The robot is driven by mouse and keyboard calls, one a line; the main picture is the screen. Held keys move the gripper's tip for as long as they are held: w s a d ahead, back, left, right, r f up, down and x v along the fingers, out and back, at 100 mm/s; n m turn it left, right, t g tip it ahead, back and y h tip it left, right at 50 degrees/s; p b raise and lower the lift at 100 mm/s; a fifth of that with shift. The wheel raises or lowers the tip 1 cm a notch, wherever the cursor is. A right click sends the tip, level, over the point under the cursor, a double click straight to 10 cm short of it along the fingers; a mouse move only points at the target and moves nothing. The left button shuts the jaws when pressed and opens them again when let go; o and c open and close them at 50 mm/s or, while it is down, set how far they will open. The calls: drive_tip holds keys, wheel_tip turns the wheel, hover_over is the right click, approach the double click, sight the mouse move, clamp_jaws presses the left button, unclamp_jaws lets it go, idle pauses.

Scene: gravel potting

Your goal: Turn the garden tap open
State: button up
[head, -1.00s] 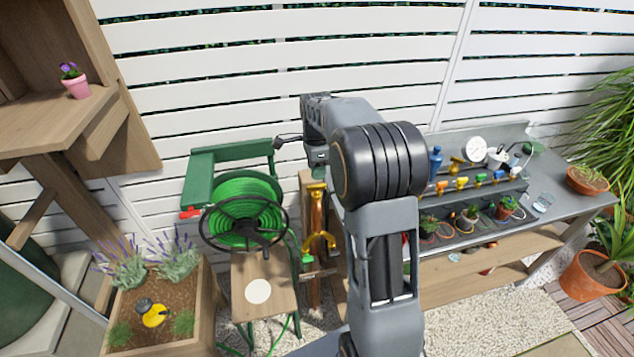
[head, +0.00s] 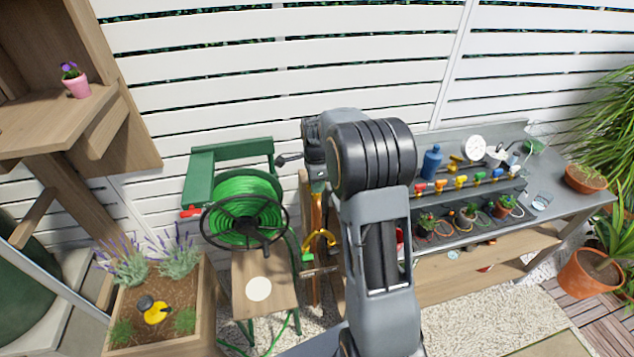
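A wooden post (head: 304,205) stands just right of the hose reel. On it is a brass-yellow fitting, which looks like the garden tap (head: 318,240), with a curved lower part in plain view. Its upper end, near the top of the post, is largely hidden by my gripper (head: 317,183). My gripper points down from the end of my arm, right over or at that upper end. Its fingers are too small and dark to tell whether they are open or shut, or whether they touch the tap.
A green hose reel (head: 245,205) stands close on the left, above a small wooden stand (head: 258,310). A planter (head: 200,335) with lavender is further left. A grey bench (head: 570,200) with coloured valves and small pots is on the right. A white slatted fence (head: 200,60) closes the back.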

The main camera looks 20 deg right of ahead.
drive_tip(key=shift+d, duration=0.1)
clamp_jaws()
drive_tip(key=n, duration=0.3)
drive_tip(key=shift+b, duration=0.35)
drive_tip(key=n, duration=0.4)
drive_tip(key=shift+n+b, duration=0.35)
drive_tip(key=shift+n, duration=0.05)
drive_tip(key=n, duration=0.5)
drive_tip(key=shift+n+b, duration=0.4)
drive_tip(key=shift+n, duration=2.1)
drive_tip(key=shift+o, duration=1.3)
unclamp_jaws()
